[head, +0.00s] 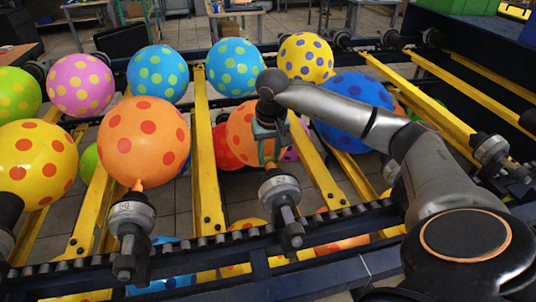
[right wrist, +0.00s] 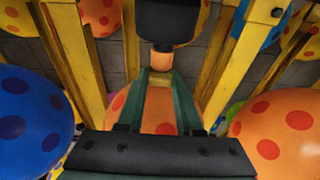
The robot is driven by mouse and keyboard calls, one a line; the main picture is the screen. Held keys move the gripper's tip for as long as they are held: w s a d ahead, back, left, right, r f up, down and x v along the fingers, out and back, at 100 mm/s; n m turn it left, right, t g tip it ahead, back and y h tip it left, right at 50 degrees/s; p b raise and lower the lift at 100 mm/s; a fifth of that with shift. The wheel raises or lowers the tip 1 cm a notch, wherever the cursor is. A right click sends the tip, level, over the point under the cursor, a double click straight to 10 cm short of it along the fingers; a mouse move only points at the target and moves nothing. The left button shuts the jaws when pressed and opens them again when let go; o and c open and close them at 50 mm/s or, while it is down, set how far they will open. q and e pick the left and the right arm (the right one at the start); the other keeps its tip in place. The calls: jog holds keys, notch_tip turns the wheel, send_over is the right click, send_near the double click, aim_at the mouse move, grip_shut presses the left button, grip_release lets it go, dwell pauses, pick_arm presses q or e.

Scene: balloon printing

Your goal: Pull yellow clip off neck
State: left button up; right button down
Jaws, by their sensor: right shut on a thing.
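My right gripper (head: 268,158) is at the neck of an orange balloon with red dots (head: 240,130), just behind a dark nozzle (head: 280,190). In the right wrist view its two green fingers (right wrist: 160,80) close on a small, dull yellow-tan piece, which I take for the yellow clip; its outline is mostly hidden. The balloon's orange neck (right wrist: 161,60) shows just beyond the fingertips, meeting the dark nozzle (right wrist: 168,22). The balloon body (right wrist: 160,108) lies beneath the fingers. My left gripper is not in view.
Another orange balloon (head: 143,142) sits on the left, and a blue one (head: 354,110) is close to my right arm. Yellow rails (head: 205,150) run between the balloons. A dark roller rail (head: 235,232) crosses in front. Several more balloons stand behind.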

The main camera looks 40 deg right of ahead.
aim_at(269, 157)
notch_tip(269, 157, up, 10)
jog(key=p, duration=0.8)
dwell(0.7)
jog(key=shift+s, duration=0.1)
